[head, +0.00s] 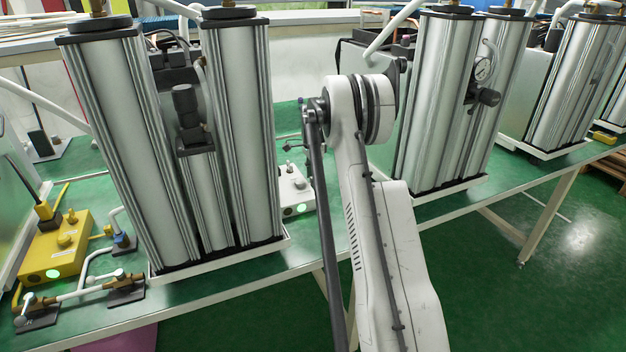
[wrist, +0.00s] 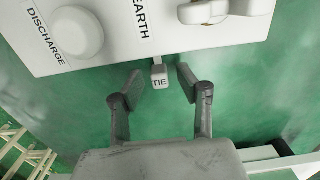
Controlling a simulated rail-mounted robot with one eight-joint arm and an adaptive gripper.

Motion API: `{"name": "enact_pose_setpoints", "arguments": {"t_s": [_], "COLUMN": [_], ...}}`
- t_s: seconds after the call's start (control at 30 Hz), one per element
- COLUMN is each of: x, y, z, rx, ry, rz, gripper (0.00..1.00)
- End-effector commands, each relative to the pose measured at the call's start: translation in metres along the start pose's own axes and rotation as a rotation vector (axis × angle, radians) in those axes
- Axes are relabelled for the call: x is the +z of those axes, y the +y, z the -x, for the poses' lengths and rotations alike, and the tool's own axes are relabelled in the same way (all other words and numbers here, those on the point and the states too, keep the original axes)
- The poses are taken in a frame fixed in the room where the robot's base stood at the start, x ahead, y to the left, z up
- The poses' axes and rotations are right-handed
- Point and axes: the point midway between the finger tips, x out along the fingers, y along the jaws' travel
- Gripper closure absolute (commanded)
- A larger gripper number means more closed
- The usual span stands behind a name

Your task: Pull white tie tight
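The white tie (wrist: 158,82), a small tab marked "TIE", hangs from the edge of a white box (wrist: 110,50) in the wrist view. The box is lettered "DISCHARGE" and "EARTH". My gripper (wrist: 161,76) is open, with one finger on each side of the tie. Gaps show between the tie and both fingers. In the head view a white box (head: 296,192) with a green light stands on the green bench behind my arm. My gripper and the tie cannot be made out there.
A round white knob (wrist: 76,32) and a white lever (wrist: 204,12) sit on the box. Tall silver column pairs (head: 240,130) and (head: 440,100) stand either side of my arm. A yellow box (head: 58,248) is at the left. Green surface shows below the tie.

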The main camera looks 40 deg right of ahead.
Motion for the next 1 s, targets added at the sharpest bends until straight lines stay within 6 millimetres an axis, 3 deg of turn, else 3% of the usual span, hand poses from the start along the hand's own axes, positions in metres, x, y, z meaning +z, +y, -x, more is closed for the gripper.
{"name": "enact_pose_setpoints", "arguments": {"t_s": [0.37,0.63,1.0], "x": [0.0,0.0001,-0.0044], "y": [0.0002,0.0002,0.0002], "z": [-0.0061,-0.0059,-0.0061], "rx": [0.0,0.0,0.0], "ry": [0.0,0.0,0.0], "rz": [0.0,0.0,-0.001], "gripper": [0.65,0.98,1.0]}}
